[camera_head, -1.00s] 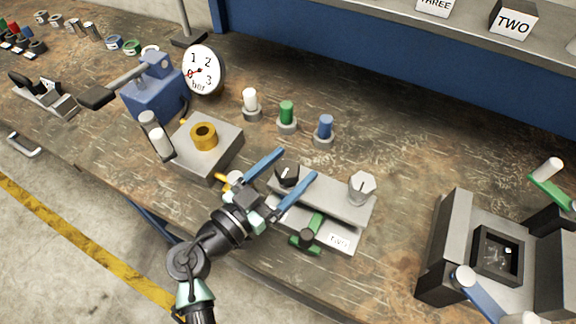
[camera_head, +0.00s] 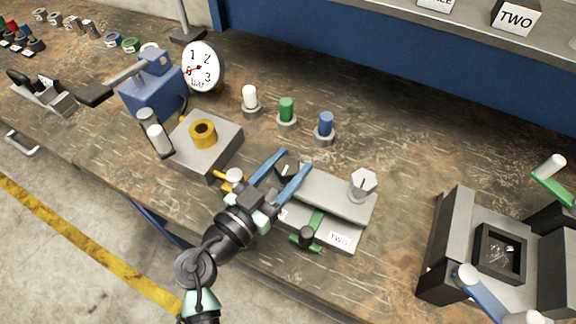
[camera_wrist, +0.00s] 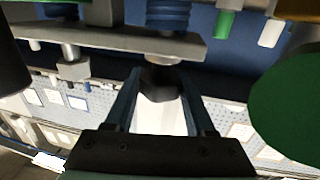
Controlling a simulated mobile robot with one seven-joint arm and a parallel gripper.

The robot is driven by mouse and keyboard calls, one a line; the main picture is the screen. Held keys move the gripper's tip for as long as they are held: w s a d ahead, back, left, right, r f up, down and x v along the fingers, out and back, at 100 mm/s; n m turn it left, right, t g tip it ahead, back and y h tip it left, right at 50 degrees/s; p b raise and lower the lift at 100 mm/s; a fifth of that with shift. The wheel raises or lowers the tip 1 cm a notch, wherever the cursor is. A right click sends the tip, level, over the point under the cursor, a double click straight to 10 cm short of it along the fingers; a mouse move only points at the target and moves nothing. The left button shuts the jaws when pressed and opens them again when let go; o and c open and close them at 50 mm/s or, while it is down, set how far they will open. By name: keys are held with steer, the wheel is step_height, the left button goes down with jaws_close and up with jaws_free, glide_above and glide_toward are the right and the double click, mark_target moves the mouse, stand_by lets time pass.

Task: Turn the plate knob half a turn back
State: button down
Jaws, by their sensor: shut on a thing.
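The plate knob (camera_head: 287,167) is a small black knob with a pale mark on top. It stands at the left end of a grey metal plate (camera_head: 335,196). My gripper (camera_head: 295,160) comes from the lower left, with one blue finger on each side of the knob, shut on it. In the wrist view the dark knob (camera_wrist: 162,82) sits between the finger ends (camera_wrist: 160,72). The fingers partly cover the knob's sides. A silver faceted knob (camera_head: 362,184) stands at the plate's right end.
A green-handled lever (camera_head: 310,232) and a "TWO" label (camera_head: 340,239) are at the plate's front. A grey block with a brass ring (camera_head: 203,133) stands left. White, green (camera_head: 287,110) and blue pegs stand behind. A dark-windowed box (camera_head: 497,252) is at the right.

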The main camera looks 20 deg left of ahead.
steer(key=n+y+b, duration=0.1)
steer(key=n+y, duration=0.1)
steer(key=y, duration=0.1)
steer(key=shift+d+f, duration=0.1)
steer(key=y, duration=0.1)
steer(key=n+y, duration=0.1)
steer(key=shift+r+n+y+p, duration=0.2)
steer(key=shift+n+y+p, duration=0.1)
steer(key=shift+p, duration=0.05)
steer(key=n+y+p, duration=0.2)
steer(key=y+p, duration=0.1)
steer(key=shift+r, duration=0.15)
steer(key=shift+n+g+y+p, duration=0.3)
steer(key=shift+n+y+p, duration=0.1)
steer(key=shift+y+p, duration=0.35)
steer(key=shift+f+y+p, duration=0.25)
steer(key=shift+f+p, duration=0.05)
steer(key=shift+c, duration=1.2)
jaws_free()
